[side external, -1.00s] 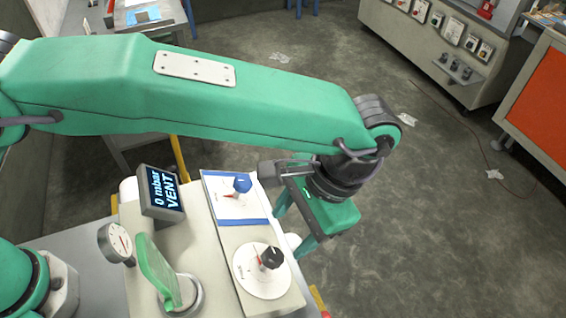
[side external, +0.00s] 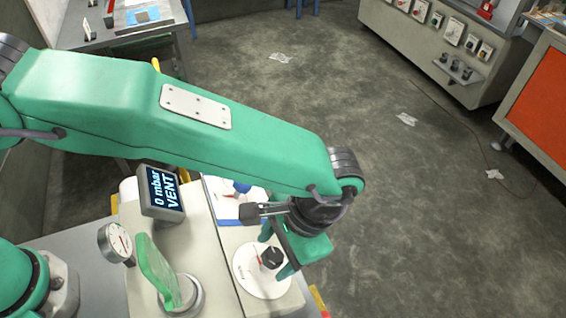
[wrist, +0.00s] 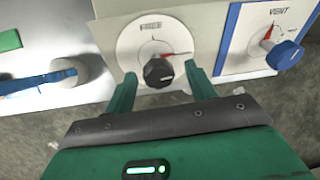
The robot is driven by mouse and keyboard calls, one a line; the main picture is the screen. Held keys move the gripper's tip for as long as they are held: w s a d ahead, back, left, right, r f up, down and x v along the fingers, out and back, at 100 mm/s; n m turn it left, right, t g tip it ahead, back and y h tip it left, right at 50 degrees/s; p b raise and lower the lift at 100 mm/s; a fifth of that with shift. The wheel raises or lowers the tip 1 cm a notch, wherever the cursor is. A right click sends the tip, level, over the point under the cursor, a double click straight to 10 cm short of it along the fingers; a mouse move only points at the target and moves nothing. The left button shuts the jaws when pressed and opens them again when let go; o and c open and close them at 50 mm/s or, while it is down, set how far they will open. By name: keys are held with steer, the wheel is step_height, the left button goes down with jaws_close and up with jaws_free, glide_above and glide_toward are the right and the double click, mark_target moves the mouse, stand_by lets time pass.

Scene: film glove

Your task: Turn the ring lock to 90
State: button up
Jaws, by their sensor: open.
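A black knob (side external: 271,258) stands on a round white dial (side external: 249,283). In the wrist view the dial (wrist: 128,48) reads FREE at its top, and I take this black knob (wrist: 159,73) as the ring lock. A red pointer (wrist: 178,54) runs from the knob to the right in the wrist view. My gripper (side external: 278,251) is open, with its green fingers over the dial. In the wrist view my gripper (wrist: 160,74) has one fingertip on each side of the knob, with gaps visible. I cannot tell how far above the dial the fingertips are.
A blue knob (wrist: 284,54) on a blue-bordered VENT plate (wrist: 230,38) sits beside the dial. A display (side external: 162,191) reads 0 mbar VENT. Open floor lies to the right.

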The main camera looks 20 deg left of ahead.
steer(key=shift+a+f, duration=0.1)
steer(key=shift+f, duration=0.1)
steer(key=c, duration=0.9)
steer(key=shift+c, duration=0.2)
steer(key=shift+m, duration=0.7)
steer(key=shift+a, duration=0.1)
steer(key=o, duration=0.9)
steer(key=shift+o, duration=0.2)
steer(key=shift+r, duration=0.1)
